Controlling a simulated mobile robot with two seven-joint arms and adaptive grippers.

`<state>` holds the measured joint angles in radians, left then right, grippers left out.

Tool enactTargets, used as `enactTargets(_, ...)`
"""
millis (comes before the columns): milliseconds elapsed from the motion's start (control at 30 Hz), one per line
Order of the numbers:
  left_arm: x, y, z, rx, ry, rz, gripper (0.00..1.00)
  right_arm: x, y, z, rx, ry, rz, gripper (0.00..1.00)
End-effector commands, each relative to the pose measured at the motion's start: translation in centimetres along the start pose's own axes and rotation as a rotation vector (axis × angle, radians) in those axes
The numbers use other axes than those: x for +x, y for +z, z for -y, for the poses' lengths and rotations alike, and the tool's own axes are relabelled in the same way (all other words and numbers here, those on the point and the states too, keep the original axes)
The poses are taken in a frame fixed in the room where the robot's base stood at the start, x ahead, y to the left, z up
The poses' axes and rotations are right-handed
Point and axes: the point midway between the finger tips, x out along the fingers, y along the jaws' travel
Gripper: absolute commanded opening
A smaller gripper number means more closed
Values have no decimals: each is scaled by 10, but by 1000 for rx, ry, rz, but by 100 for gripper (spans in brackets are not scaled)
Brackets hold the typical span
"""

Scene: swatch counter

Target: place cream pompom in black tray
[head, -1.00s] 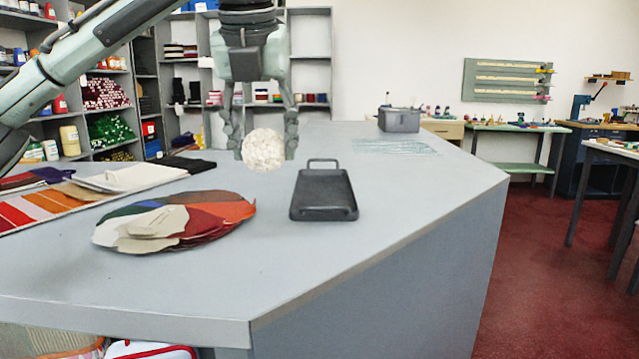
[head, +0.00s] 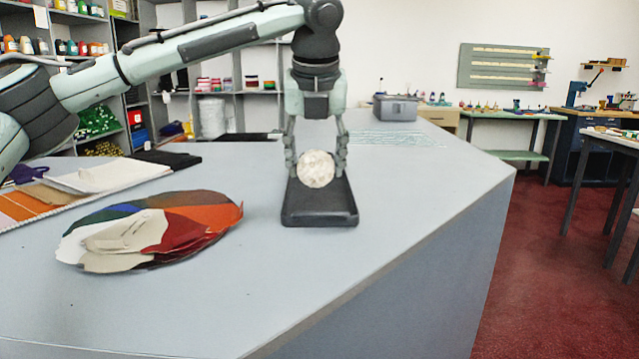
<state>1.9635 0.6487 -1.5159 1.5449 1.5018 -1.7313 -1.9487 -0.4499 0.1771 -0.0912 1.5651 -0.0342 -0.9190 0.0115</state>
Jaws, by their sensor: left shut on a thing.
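The cream pompom (head: 316,169) is a round, fluffy ball in the head view. My left gripper (head: 317,165) comes down from above and is shut on it, with a finger on each side. The black tray (head: 319,215) lies on the grey counter, and the pompom shows in front of its far part. I cannot tell whether the pompom touches the tray floor. The tray's far end and handle are hidden behind the pompom and the gripper. My right gripper is not in view.
A fan of coloured fabric swatches (head: 150,230) lies left of the tray on the counter (head: 240,295). More folded cloth (head: 115,177) lies farther left. A grey box (head: 395,108) stands at the back. The counter right of the tray is clear.

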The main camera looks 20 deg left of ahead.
Motion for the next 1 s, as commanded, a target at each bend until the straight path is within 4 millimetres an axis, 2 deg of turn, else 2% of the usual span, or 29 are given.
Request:
enactTargets(167, 12, 1, 7, 0, 1, 0, 33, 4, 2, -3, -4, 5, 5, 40)
enactTargets(400, 41, -12, 6, -1, 1, 1, 33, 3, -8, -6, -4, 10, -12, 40)
enactTargets(800, 47, -14, 6, 0, 0, -1, 33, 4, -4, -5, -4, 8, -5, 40)
enactTargets(833, 46, -14, 6, 0, 0, 0, 56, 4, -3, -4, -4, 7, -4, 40)
enactTargets(1000, 46, -14, 6, 0, 0, 0, 74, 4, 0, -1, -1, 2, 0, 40)
